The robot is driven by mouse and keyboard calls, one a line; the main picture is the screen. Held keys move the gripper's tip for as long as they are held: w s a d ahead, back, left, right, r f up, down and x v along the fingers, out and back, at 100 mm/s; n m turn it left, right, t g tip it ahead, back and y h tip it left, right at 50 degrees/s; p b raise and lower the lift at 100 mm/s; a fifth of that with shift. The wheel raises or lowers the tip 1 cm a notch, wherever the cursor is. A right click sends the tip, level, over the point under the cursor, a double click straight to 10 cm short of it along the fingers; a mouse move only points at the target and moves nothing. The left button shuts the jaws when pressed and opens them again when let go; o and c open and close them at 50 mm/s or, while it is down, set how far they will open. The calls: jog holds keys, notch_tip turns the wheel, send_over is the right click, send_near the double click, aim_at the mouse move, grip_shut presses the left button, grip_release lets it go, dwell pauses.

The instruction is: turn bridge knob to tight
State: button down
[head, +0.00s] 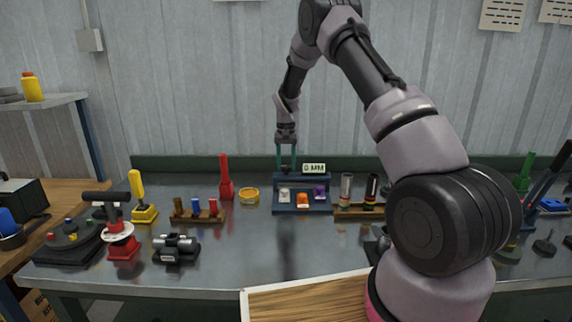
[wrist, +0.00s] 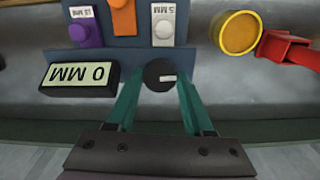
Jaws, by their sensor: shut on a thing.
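The bridge knob (wrist: 158,75) is a round black knob with a white mark, seen in the wrist view. The mark lies nearly level and points to the picture's right. My gripper (wrist: 160,88) has its teal fingers on either side of the knob and is shut on it. In the head view my gripper (head: 286,163) reaches down from above to the back of a dark blue unit (head: 302,208). The knob is small and dark there. A display (wrist: 80,75) beside the knob reads 0 MM; it also shows in the head view (head: 314,168).
The blue unit carries a white block (head: 284,195), an orange block (head: 302,201) and a purple block (head: 319,192). A yellow ring (head: 249,195) and a red tool (head: 226,180) stand to its left. A rack with cylinders (head: 358,209) stands to its right.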

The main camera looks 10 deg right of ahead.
aim_at(286, 166)
jog(key=shift+m, duration=0.4)
jog(key=shift+c, duration=1.4)
grip_release()
notch_tip(286, 166, up, 11)
jog(key=shift+f, duration=0.15)
